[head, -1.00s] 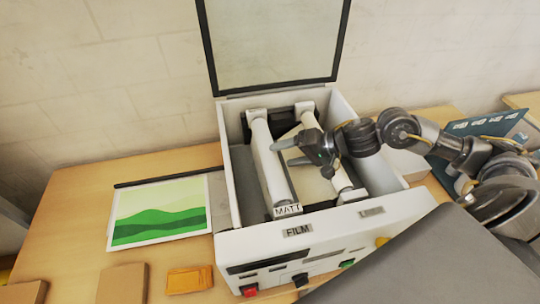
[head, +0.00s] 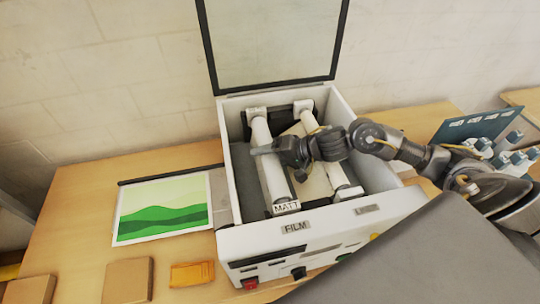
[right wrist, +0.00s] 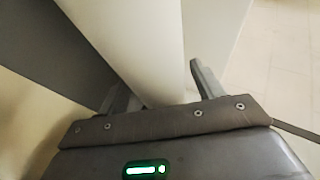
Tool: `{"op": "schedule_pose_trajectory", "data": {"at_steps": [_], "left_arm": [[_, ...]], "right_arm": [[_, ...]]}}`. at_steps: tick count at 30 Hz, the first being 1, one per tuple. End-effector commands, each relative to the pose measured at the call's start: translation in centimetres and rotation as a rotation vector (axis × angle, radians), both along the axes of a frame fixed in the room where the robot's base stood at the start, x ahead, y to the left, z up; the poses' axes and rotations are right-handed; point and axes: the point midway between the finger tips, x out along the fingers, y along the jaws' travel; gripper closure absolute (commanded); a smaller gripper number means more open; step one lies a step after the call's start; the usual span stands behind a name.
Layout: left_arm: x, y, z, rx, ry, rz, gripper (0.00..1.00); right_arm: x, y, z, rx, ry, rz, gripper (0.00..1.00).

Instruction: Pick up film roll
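The white film roll (head: 264,157) with a MATT tag (head: 286,207) at its near end lies in the left side of the open laminator (head: 229,185). It also shows as a pale cylinder in the right wrist view (right wrist: 135,40). My right gripper (head: 265,150) is at the upper middle of this roll. In the right wrist view its fingers (right wrist: 155,88) stand on either side of the roll. A small gap shows at the right finger; the left finger is partly hidden. The roll still rests in the machine. My left gripper is out of view.
A second white roller (head: 327,160) lies to the right inside the laminator, partly behind my right arm. The raised lid (head: 275,45) stands at the back. A green landscape print (head: 160,208) lies left of the machine. A blue rack (head: 480,130) stands at the right.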

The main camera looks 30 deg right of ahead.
Motion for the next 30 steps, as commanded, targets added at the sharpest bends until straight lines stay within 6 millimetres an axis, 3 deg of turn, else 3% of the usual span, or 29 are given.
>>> {"op": "schedule_pose_trajectory", "data": {"at_steps": [2, 14, 23, 30], "left_arm": [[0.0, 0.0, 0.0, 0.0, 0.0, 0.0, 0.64], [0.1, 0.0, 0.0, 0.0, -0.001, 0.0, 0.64], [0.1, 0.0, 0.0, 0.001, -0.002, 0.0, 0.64], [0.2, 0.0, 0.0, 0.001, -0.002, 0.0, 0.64]], "right_arm": [[0.0, 0.0, 0.0, 0.0, 0.0, 0.0, 0.44], [0.1, 0.0, 0.2, 0.002, -0.003, 0.0, 0.95], [0.1, 0.0, 0.4, 0.001, -0.004, 0.0, 0.95], [0.1, -0.1, 2.6, 0.0, -0.007, 0.001, 0.95]]}}
